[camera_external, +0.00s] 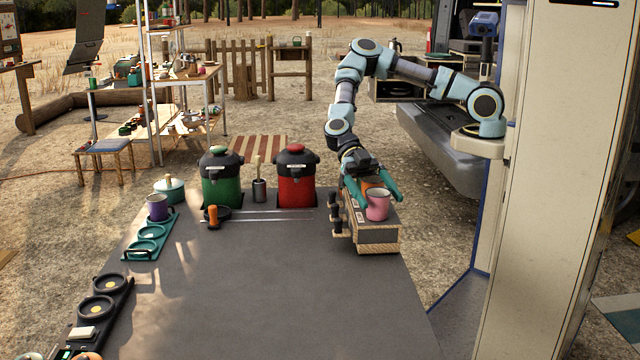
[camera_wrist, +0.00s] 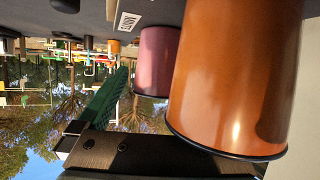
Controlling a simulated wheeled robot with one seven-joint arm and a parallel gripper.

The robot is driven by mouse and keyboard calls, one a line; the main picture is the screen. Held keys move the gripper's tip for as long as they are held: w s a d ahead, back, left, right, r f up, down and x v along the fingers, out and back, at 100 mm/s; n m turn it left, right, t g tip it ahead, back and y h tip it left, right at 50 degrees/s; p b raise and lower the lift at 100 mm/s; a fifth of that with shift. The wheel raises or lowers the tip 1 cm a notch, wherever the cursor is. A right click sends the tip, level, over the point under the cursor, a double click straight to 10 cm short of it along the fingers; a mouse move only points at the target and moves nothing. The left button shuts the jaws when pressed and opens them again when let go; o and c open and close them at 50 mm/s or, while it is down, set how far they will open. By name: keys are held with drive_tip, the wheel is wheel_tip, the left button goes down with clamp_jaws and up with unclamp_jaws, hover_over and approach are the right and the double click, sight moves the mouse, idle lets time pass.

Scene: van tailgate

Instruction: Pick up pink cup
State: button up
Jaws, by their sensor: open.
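The pink cup (camera_external: 377,206) stands upright on top of a small box-like rack (camera_external: 377,237) at the right side of the dark table. An orange cup (camera_external: 371,183) stands just behind it, partly hidden by my wrist and the pink cup. My gripper (camera_external: 380,200) is open and low over the rack, with a teal finger on either side of the cups. In the wrist view the orange cup (camera_wrist: 228,75) is large and close, and the pink cup (camera_wrist: 157,60) is farther off, partly behind it. One green finger (camera_wrist: 105,95) shows there; the other is out of sight.
A red canister (camera_external: 296,185) and a green canister (camera_external: 221,182) stand at the table's back edge. A purple mug (camera_external: 157,208) and a teal tray (camera_external: 150,240) are at the left. Black knobs stick out from the rack's left side. The table's middle is clear.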

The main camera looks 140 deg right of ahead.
drive_tip(key=c, duration=1.4)
